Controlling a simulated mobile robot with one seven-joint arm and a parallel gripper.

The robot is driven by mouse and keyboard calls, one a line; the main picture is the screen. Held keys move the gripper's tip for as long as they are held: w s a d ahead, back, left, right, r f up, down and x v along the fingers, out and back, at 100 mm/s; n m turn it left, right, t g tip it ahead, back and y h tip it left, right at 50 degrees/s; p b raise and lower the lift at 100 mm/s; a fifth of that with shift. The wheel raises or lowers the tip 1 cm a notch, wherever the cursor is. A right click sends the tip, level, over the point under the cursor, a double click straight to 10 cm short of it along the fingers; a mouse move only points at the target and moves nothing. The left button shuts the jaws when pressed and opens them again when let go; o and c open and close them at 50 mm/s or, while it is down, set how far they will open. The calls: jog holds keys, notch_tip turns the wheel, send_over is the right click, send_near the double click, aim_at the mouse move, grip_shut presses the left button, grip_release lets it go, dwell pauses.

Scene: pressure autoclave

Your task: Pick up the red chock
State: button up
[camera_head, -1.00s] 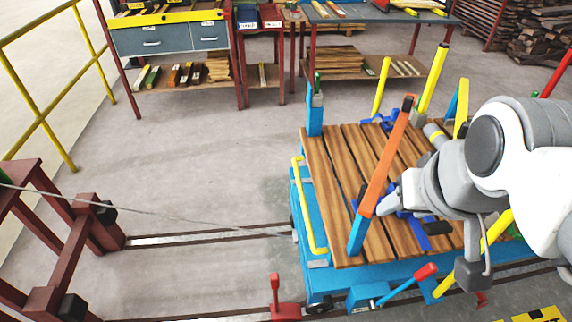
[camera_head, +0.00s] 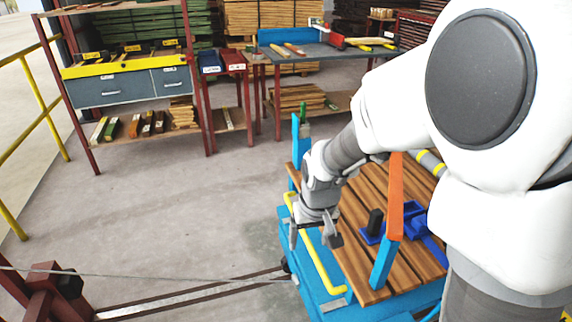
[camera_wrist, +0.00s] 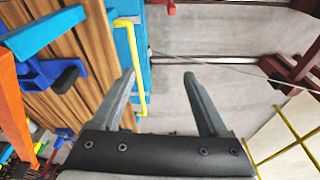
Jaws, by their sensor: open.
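The cart's wooden deck (camera_head: 358,268) carries an orange-topped post (camera_head: 395,200) and blue clamps (camera_head: 408,222). A rail (camera_head: 190,292) and a cable (camera_head: 150,277) run across the floor at left. A drawer bench (camera_head: 130,85) stands behind. The floor left of the cart is open.

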jog(key=a+f+b, duration=0.1)
jog(key=f+b, duration=0.2)
jog(key=f, duration=1)
jog(key=a+f+n+g+b, duration=0.1)
jog(key=a+f+b, duration=0.1)
jog(key=f, duration=1.2)
jog(key=a+f+g+b, duration=0.1)
jog(key=f+b, duration=0.3)
jog(key=f, duration=1)
jog(key=shift+w+a, duration=0.35)
jog(key=shift+a, duration=0.35)
jog(key=f, duration=0.2)
jog(key=f+b, duration=0.1)
jog(key=f, duration=0.1)
jog(key=f+b, duration=0.1)
jog(key=f, duration=0.1)
jog(key=shift+w+d+f, duration=0.15)
jog(key=shift+w+d, duration=0.1)
jog(key=shift+w, duration=0.1)
grip_shut()
